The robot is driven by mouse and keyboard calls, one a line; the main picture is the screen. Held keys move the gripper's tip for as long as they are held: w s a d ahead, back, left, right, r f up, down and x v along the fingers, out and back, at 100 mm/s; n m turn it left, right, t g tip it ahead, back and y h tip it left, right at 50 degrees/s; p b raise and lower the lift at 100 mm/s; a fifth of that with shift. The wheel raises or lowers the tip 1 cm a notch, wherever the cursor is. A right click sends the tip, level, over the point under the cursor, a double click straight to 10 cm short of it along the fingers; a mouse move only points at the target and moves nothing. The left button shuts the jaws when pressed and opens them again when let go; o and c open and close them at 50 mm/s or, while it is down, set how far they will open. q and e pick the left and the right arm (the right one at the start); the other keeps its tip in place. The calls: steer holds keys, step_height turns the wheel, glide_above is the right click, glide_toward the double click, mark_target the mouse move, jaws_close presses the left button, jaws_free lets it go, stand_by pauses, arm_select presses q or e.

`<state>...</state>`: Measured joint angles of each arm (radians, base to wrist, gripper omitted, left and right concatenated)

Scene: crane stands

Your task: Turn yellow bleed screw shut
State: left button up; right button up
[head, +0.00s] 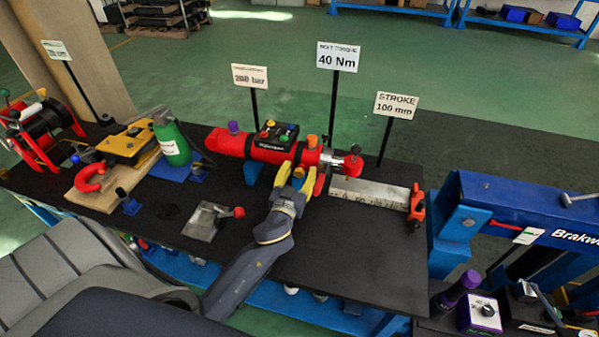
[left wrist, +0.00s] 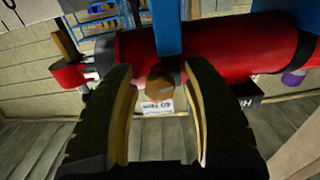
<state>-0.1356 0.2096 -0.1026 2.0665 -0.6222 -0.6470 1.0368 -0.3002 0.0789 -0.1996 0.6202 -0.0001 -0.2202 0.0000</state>
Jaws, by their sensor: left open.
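The red cylinder (head: 235,142) lies on blue supports on the black bench top. On it sit a black block (head: 273,142) with several small coloured knobs, one of them yellow (head: 270,124), a purple knob (head: 233,127) and an orange knob (head: 312,141). I cannot tell for sure which one is the bleed screw. My left gripper (head: 298,177) is open and empty at the near side of the cylinder. In the left wrist view, an orange-brown knob (left wrist: 158,87) shows between its open fingers (left wrist: 158,72), beyond the tips. My right gripper is out of view.
Signs on posts stand behind the cylinder, including 40 Nm (head: 338,57) and STROKE 100 mm (head: 396,105). A green bottle (head: 172,143) stands left. The front right bench top is clear.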

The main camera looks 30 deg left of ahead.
arm_select(q)
jaws_close()
stand_by(0.3)
steer(key=shift+m, duration=3.5)
jaws_free()
steer(key=shift+s, duration=0.1)
